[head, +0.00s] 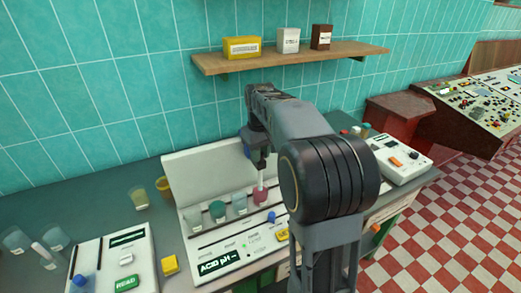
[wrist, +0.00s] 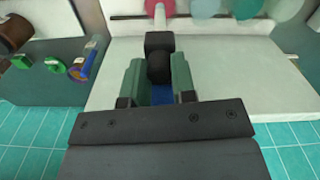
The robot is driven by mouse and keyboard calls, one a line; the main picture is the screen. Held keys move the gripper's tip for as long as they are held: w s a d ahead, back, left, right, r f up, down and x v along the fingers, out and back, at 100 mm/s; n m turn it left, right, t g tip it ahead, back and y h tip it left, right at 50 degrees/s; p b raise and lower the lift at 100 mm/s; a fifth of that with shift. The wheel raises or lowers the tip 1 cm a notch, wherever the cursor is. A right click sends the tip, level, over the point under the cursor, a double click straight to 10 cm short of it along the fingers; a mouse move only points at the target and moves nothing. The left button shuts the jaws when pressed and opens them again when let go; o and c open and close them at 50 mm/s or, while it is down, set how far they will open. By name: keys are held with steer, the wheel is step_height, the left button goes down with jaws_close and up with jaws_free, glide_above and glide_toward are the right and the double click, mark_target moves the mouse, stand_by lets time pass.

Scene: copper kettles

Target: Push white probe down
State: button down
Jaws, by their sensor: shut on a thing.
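The white probe (head: 261,180) hangs upright below my gripper (head: 259,153) in the head view. Its lower end is at the cup of pink liquid (head: 260,196) on the white ACID pH panel (head: 225,238). I cannot tell how deep the tip sits. In the wrist view my gripper (wrist: 160,82) has its green pads either side of a dark rounded holder (wrist: 160,66), with a blue part (wrist: 162,94) between them. It is shut on this holder. The pink cup also shows at the top of the wrist view (wrist: 160,8).
Several other cups, such as the teal one (head: 217,210), stand in a row left of the pink cup. A white READ panel (head: 112,265) and a yellow block (head: 170,264) lie at the left. A wooden shelf (head: 290,58) is above. My arm hides the panel's right side.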

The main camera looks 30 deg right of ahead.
steer(key=shift+f, duration=0.85)
steer(key=shift+r, duration=0.15)
steer(key=c, duration=0.9)
jaws_free()
step_height(320, 180, up, 14)
steer(key=shift+f+p, duration=0.1)
steer(key=shift+p, duration=0.7)
